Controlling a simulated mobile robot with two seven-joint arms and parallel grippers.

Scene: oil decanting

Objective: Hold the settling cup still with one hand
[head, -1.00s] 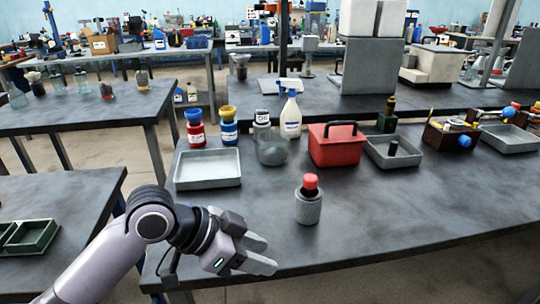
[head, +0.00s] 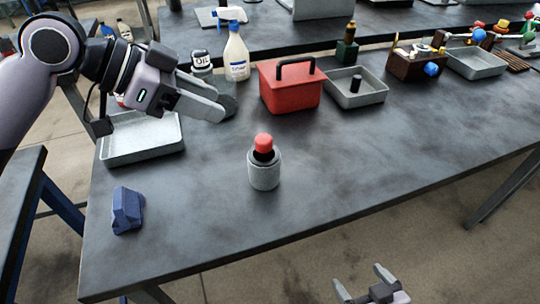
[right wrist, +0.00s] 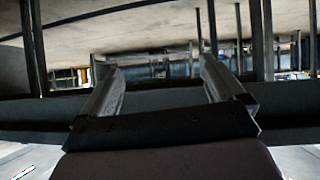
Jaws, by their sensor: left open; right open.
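A grey cup (head: 264,176) with a dark, red-capped piece in its top stands upright on the dark table. A rounded glass jar (head: 229,103) stands further back, partly hidden behind my left gripper. I cannot tell for sure which is the settling cup. My left gripper (head: 222,105) is open and empty, in front of the jar in the picture; contact cannot be told. My right gripper (head: 360,281) is open and empty, low beyond the table's front edge. Its two spread fingers show in the right wrist view (right wrist: 157,72) with nothing between them.
A grey tray (head: 145,155) lies at left, a blue block (head: 127,211) near the left edge. A red box (head: 290,92), a spray bottle (head: 236,55), a second tray (head: 372,97) and a wooden caddy (head: 415,66) stand behind. The table's right front is clear.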

